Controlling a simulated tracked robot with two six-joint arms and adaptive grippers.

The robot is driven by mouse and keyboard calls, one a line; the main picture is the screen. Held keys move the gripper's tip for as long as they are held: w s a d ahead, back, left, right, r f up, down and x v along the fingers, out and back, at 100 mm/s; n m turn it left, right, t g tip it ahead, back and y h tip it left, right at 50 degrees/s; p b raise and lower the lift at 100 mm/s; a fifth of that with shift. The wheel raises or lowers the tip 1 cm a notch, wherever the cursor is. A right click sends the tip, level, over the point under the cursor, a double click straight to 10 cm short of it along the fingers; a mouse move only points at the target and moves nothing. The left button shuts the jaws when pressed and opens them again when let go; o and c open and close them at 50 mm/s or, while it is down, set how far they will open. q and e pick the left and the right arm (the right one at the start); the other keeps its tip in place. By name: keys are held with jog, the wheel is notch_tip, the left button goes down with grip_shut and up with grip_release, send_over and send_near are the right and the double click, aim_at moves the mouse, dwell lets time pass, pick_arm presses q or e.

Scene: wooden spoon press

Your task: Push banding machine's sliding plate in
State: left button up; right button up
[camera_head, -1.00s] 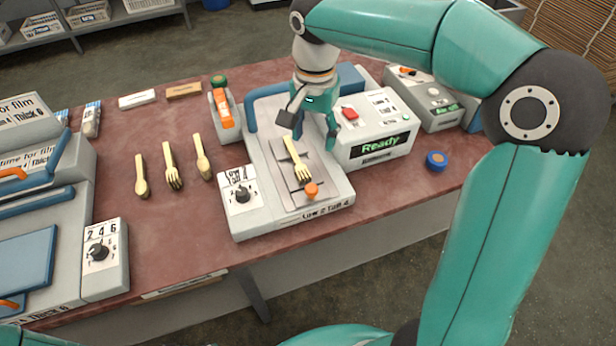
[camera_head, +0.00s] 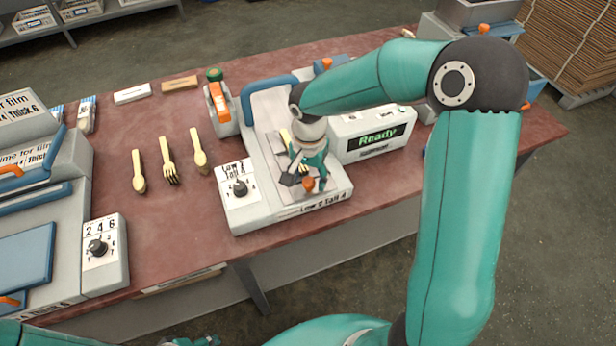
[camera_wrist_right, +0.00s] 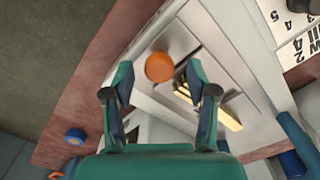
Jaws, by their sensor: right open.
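The banding machine (camera_head: 262,212) is the white machine with a blue handle in the middle of the table. Its grey sliding plate (camera_head: 290,195) has an orange knob (camera_head: 309,184) at the near end. A wooden fork (camera_head: 285,136) lies on the plate, largely hidden by my wrist in the head view. My right gripper (camera_head: 304,179) is open and points down at the knob. In the right wrist view the orange knob (camera_wrist_right: 158,67) appears between the fingertips, with no clear contact, and the fork (camera_wrist_right: 225,112) is partly behind the right finger.
A white box with a "Ready" display (camera_head: 376,137) stands right of the machine. Wooden utensils (camera_head: 169,161) lie to its left, beyond a dial (camera_head: 239,188). Another press (camera_head: 60,215) fills the left side. A blue roll (camera_wrist_right: 74,136) lies nearby.

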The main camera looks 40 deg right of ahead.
jog(key=shift+f, duration=0.35)
grip_shut()
